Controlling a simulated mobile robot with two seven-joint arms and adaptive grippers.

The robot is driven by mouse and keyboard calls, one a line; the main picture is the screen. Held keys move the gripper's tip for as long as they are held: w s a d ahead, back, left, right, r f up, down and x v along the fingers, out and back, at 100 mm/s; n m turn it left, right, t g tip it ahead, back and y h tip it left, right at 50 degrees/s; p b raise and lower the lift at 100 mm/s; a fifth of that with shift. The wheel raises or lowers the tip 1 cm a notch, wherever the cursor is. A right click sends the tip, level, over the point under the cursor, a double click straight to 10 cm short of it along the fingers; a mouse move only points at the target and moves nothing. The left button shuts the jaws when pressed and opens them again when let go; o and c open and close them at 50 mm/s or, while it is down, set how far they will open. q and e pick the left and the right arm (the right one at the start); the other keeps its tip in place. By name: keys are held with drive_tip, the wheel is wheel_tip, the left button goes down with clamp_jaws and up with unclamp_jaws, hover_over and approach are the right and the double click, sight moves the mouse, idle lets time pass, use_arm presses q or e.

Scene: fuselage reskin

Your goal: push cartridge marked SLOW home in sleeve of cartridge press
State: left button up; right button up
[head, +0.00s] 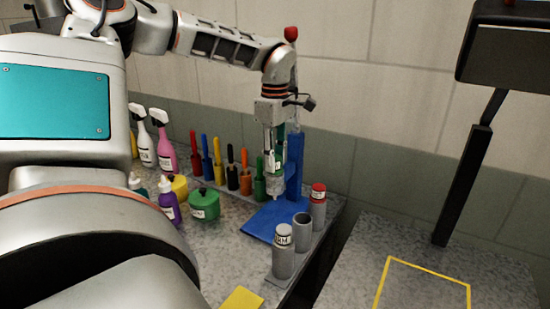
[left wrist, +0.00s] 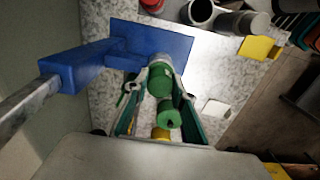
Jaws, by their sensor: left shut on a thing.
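The blue cartridge press (head: 293,165) stands at the back of the counter, with a flat base (head: 262,222) and a post topped by a red knob (head: 291,33). My left gripper (head: 274,150) is shut on a green-ended cartridge (left wrist: 159,84), held upright in front of the press post. A pale body with a narrow nozzle (head: 277,188) shows below the fingers, pointing down above the blue base. I cannot tell whether this is the cartridge's own body or the sleeve around it. No SLOW mark is readable on it. My right gripper is not in view.
At the counter's right edge stand a red-capped cylinder (head: 318,205), an open grey cylinder (head: 302,232) and a white-capped one (head: 283,250). Coloured-handled tools (head: 232,170), a green pot (head: 204,205) and spray bottles (head: 165,148) stand left. A yellow-outlined counter (head: 425,280) lies right.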

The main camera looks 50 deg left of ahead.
use_arm(q)
drive_tip(key=shift+f, duration=0.25)
drive_tip(key=o, duration=1.2)
wheel_tip(320, 180, up, 5)
drive_tip(key=p, duration=0.4)
drive_tip(key=shift+p, duration=0.4)
